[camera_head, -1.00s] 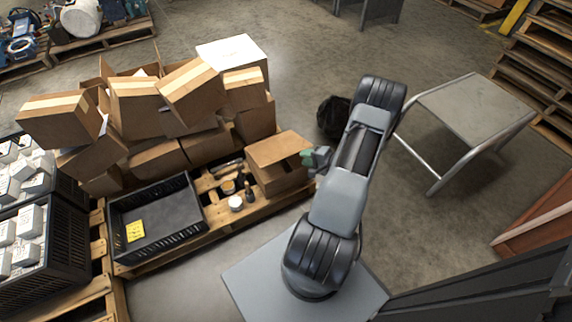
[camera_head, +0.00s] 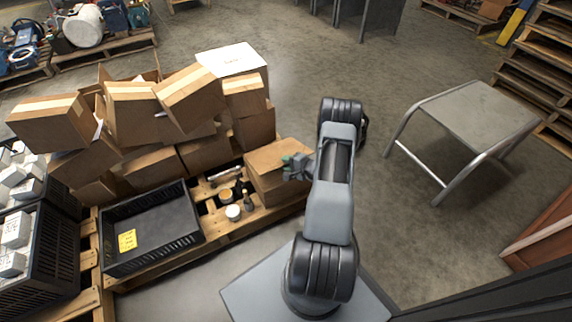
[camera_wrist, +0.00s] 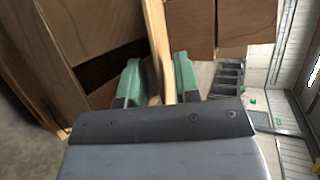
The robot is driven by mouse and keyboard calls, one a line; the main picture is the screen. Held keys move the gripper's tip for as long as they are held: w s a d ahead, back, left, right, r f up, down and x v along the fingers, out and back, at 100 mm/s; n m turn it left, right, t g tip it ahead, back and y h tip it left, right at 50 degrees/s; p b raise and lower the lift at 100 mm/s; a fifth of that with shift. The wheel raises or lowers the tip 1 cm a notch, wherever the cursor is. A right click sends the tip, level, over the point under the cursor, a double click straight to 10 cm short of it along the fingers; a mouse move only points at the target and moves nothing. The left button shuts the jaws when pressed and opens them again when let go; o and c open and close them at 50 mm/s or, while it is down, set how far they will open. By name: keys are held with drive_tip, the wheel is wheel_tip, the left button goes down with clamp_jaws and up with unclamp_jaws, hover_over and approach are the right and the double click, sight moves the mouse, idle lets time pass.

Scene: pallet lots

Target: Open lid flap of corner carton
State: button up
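The corner carton (camera_head: 268,180) is a brown box at the near right corner of the pallet, beside my arm in the head view. Its lid (camera_head: 272,154) looks close to flat. My gripper (camera_head: 290,166) is at the right side of the carton's top and hides part of it. In the wrist view, my gripper (camera_wrist: 158,82) has its two green fingers apart. A pale cardboard edge (camera_wrist: 157,40) runs between them, close to the right finger, with a gap to the left finger. I cannot tell whether either finger touches it.
Stacked brown cartons (camera_head: 135,105) lean behind, with a white box (camera_head: 232,58) on top. A black crate (camera_head: 150,232) sits left on the pallet, with small jars (camera_head: 233,212) between. A grey-topped metal table (camera_head: 478,112) stands right; floor between it and my arm is clear.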

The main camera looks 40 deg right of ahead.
drive_tip(key=shift+w+a+f, duration=0.15)
drive_tip(key=shift+w+f, duration=0.05)
drive_tip(key=shift+w, duration=0.25)
drive_tip(key=shift+c, duration=0.3)
clamp_jaws()
